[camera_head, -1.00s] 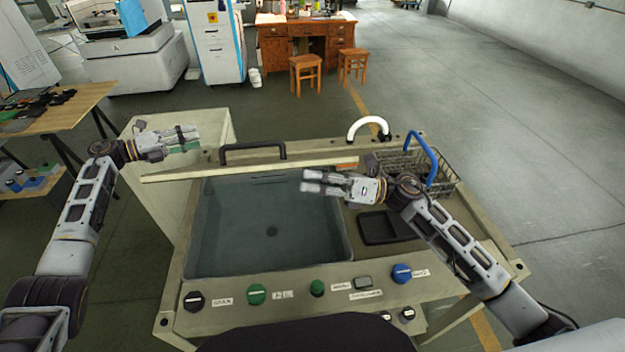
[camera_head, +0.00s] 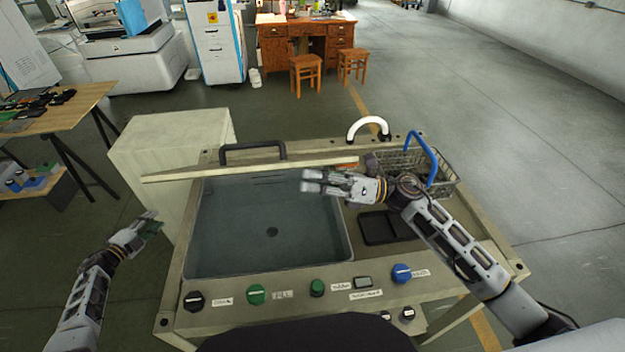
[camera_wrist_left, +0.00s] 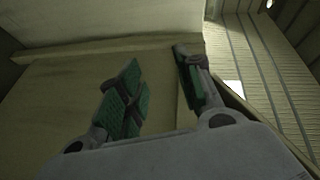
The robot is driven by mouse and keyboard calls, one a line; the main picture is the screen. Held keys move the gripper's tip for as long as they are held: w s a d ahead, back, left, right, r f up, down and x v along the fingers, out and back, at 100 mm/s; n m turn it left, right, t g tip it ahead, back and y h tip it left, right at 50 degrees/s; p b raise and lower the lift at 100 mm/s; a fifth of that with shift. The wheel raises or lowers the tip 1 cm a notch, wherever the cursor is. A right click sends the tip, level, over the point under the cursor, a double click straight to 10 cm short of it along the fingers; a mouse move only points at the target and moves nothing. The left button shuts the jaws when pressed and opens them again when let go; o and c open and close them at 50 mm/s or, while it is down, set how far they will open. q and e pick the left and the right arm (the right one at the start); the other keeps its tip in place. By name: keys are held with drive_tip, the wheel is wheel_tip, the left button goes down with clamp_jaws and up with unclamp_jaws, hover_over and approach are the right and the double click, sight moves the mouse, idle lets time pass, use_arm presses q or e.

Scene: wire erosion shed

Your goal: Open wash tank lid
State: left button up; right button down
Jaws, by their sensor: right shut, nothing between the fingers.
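The wash tank (camera_head: 268,240) shows its water-filled basin uncovered in the head view. Its beige lid (camera_head: 225,173) is raised at the back of the basin, seen nearly edge-on. A black handle (camera_head: 253,147) shows just behind the lid's edge. My left gripper (camera_head: 154,224) is left of the tank, clear of the lid and handle. Its green-padded fingers stand apart, with nothing between them, in the left wrist view (camera_wrist_left: 160,85). My right gripper (camera_head: 306,181) is shut and empty over the right part of the basin, in front of the lid.
A wire basket (camera_head: 400,166) with a blue handle and a white curved spout (camera_head: 368,124) are at the back right. Knobs, including a green one (camera_head: 256,294), line the front panel. A pale cabinet (camera_head: 165,150) stands at the back left.

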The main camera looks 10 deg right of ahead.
use_arm(q)
drive_tip(key=s+a+f+n+g+y, duration=0.1)
drive_tip(key=s+a+f+n+y, duration=0.15)
drive_tip(key=s+f, duration=0.35)
drive_tip(key=s+a+f+n+y, duration=0.2)
drive_tip(key=s+f+n, duration=0.25)
drive_tip(key=f, duration=0.45)
drive_tip(key=s+d+f+n+g+y, duration=0.3)
drive_tip(key=s+d+f+n, duration=0.1)
drive_tip(key=s+f, duration=1)
drive_tip(key=s+d+f+n+g, duration=0.2)
drive_tip(key=s+d+f, duration=0.3)
drive_tip(key=s, duration=0.7)
drive_tip(key=s+d+f+n+g, duration=0.3)
drive_tip(key=s+d+f+g, duration=0.1)
drive_tip(key=s+d, duration=0.6)
drive_tip(key=s+d+f+n+g, duration=0.2)
drive_tip(key=s+d+f, duration=0.4)
drive_tip(key=s, duration=0.8)
drive_tip(key=shift+d+f+g+h, duration=0.35)
drive_tip(key=shift+d+g, duration=0.45)
drive_tip(key=shift+d, duration=0.45)
